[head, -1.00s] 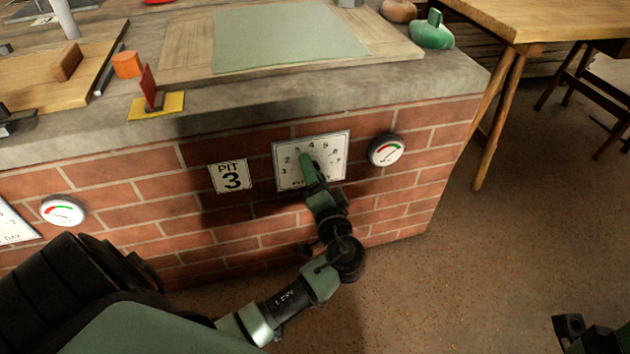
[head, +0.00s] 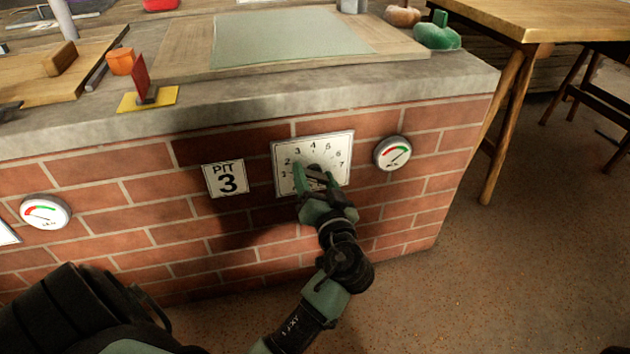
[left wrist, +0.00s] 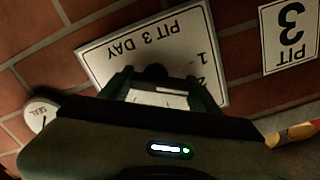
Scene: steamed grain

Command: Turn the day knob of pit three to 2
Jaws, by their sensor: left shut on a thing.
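The day dial of pit three is a white plate (head: 283,187) on the brick wall, with numbers in an arc around its middle. It also shows upside down in the left wrist view (left wrist: 100,58), reading "PIT 3 DAY". My left gripper (head: 316,178) is at the middle of the plate, with a finger on each side of the dark day knob (left wrist: 155,72), and is shut on it. The hand covers most of the knob in the head view, so I cannot tell which number it points to. My right gripper is not in view.
A "PIT 3" sign (head: 227,180) is left of the plate and a round gauge (head: 393,153) right of it. Another gauge (head: 45,211) is far left. The stone counter edge (head: 250,118) juts above. A wooden table (head: 545,22) stands at the right; the floor before it is clear.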

